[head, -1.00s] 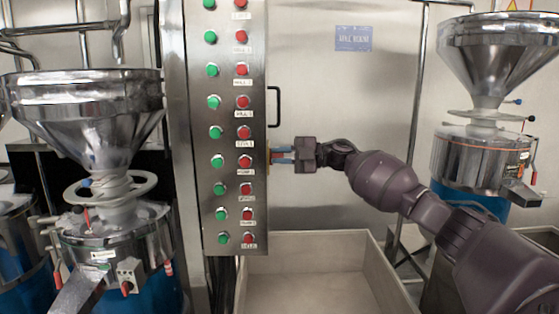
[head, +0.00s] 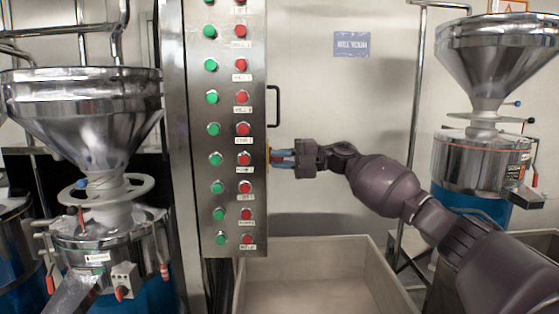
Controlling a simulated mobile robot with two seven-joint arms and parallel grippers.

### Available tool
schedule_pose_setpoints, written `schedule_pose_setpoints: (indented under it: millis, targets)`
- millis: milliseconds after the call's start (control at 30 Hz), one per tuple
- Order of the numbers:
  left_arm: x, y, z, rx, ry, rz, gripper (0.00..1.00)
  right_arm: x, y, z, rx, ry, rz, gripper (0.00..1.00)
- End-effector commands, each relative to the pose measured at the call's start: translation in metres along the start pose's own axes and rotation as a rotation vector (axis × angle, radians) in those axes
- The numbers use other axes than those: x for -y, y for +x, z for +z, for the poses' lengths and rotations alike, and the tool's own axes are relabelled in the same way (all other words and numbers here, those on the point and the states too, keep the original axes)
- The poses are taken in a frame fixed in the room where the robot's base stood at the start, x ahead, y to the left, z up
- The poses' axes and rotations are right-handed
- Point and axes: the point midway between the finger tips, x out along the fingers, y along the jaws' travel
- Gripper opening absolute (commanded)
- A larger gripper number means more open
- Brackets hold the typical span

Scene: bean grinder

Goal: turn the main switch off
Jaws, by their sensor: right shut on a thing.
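A tall steel control panel (head: 225,130) stands left of centre, with a column of green buttons and a column of red buttons. The main switch (head: 268,160) is on the panel's right side; only a sliver of yellow shows, and the rest is hidden by my fingers and the panel edge. My right gripper (head: 274,159) comes in from the right, with its blue-tipped fingers at that side of the panel. It is shut on the main switch. My left gripper is not in view.
A black handle (head: 275,106) is on the panel side above my right gripper. A pale open bin (head: 320,247) stands below my arm. Steel grinders with funnels stand at the left (head: 83,120) and right (head: 490,110).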

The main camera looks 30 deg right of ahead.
Motion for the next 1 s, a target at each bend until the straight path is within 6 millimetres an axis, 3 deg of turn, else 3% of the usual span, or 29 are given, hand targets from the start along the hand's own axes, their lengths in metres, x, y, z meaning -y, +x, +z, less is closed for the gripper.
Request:
schedule_pose_setpoints:
  millis: [167, 200, 333, 700, 1000]
  targets:
    - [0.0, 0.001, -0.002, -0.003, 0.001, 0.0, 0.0, 0.002, 0.0, 0.0, -0.001, -0.001, -0.003, 0.0]
    - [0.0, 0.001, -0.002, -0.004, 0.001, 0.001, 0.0, 0.002, 0.0, 0.0, -0.001, -0.001, -0.003, 0.22]
    - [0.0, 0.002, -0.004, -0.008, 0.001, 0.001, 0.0, 0.001, 0.0, 0.0, -0.001, 0.0, -0.002, 0.41]
    - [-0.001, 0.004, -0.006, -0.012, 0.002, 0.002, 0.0, 0.001, -0.005, 0.0, 0.001, 0.0, -0.001, 0.43]
    - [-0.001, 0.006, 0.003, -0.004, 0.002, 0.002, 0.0, 0.003, -0.051, 0.001, 0.003, 0.001, -0.005, 0.43]
